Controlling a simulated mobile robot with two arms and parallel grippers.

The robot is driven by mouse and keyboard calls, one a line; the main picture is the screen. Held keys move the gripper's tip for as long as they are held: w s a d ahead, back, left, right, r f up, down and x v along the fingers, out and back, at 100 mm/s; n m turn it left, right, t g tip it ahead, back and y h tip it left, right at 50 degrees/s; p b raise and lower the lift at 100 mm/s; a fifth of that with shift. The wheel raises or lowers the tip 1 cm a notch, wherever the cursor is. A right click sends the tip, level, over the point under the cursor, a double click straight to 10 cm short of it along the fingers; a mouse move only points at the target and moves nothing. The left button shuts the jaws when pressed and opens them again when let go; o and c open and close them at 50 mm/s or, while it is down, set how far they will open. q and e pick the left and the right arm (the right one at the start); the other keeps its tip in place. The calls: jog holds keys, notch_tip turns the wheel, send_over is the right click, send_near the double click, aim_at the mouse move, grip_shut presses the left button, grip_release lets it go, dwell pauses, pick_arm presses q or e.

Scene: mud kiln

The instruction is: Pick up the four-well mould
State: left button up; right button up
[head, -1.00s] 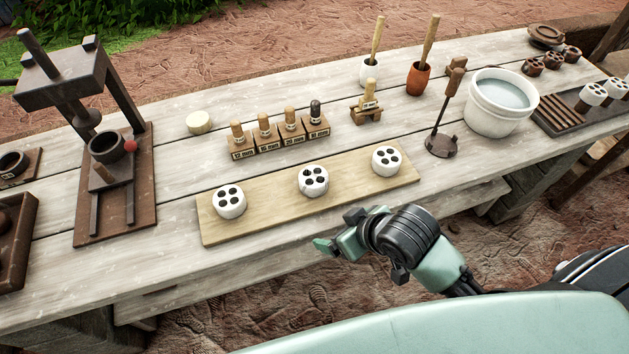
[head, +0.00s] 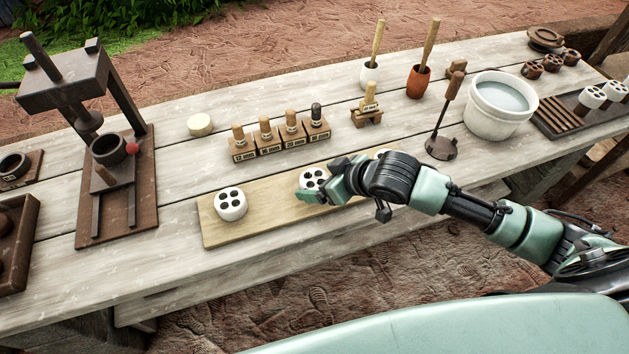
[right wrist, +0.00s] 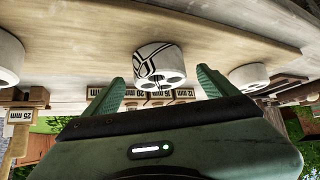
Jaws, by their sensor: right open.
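Three short white round moulds with dark wells stand in a row on a pale wooden board (head: 275,222). The left mould (head: 230,204) clearly shows four wells. The middle mould (head: 312,178) has wells and black line marks on its side, seen in the right wrist view (right wrist: 158,62). The right mould (head: 383,153) is mostly hidden behind my right arm. My right gripper (head: 328,186) is open at the middle mould. In the right wrist view its fingers (right wrist: 160,82) lie either side of this mould, and contact cannot be told. My left gripper is out of view.
Several labelled wooden-handled stamps (head: 280,140) stand behind the board. A dark press (head: 110,150) stands at left. A stand with an iron tool (head: 441,147) and a white bucket of water (head: 500,105) are at right. Bare table lies in front of the board.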

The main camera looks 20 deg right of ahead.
jog(key=shift+x, duration=1.25)
jog(key=c, duration=1.4)
jog(key=shift+r, duration=0.1)
jog(key=c, duration=0.3)
jog(key=shift+r, duration=0.1)
